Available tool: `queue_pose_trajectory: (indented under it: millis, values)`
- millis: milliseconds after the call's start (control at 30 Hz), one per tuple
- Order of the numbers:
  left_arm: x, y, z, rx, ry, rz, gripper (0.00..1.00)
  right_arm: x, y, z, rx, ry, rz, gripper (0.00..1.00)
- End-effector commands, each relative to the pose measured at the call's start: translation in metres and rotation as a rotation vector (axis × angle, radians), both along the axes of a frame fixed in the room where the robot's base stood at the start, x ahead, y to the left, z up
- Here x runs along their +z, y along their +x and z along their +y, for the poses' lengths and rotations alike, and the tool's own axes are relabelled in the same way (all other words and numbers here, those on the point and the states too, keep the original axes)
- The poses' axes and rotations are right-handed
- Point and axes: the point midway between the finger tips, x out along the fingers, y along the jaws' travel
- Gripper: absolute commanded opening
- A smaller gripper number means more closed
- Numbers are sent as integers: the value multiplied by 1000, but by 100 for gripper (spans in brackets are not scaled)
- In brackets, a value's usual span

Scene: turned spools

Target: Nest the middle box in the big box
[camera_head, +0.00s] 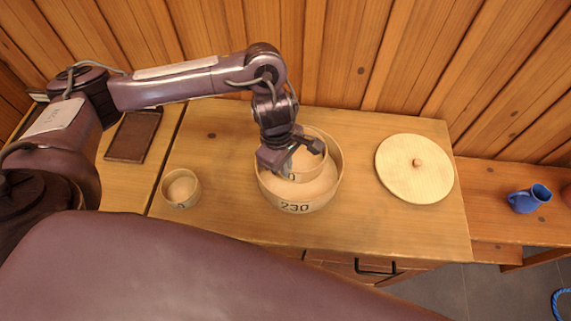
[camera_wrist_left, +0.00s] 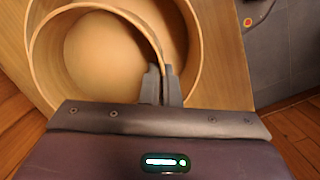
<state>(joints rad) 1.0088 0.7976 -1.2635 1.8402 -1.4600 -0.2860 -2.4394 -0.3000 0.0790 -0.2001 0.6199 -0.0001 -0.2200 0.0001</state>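The big box (camera_head: 318,201), a round pale wooden tub marked 230, stands open on the cabinet top in the head view. The smaller round middle box (camera_head: 309,168) is inside its rim, towards the back. My left gripper (camera_head: 299,158) reaches down over both boxes. In the left wrist view its fingers (camera_wrist_left: 161,84) are closed on the thin wall of the middle box (camera_wrist_left: 95,55), with the big box (camera_wrist_left: 190,55) around and behind it. I cannot tell whether the middle box touches the big box's floor. My right gripper is not in view.
A small round box (camera_head: 181,188) stands to the left of the big box. A round lid with a knob (camera_head: 414,169) lies to the right. A dark tray (camera_head: 132,136) is at far left, a blue mug (camera_head: 529,199) on the lower bench at right. A plank wall is behind.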

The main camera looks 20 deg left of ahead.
Motion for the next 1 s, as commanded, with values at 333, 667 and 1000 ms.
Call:
queue_pose_trajectory:
  millis: [333,667,1000]
  values:
    - [-3,0,0,0,0,0,0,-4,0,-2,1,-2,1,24]
    - [-3,0,0,0,0,0,26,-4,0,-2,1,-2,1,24]
    - [-3,0,0,0,0,0,45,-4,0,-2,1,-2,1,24]
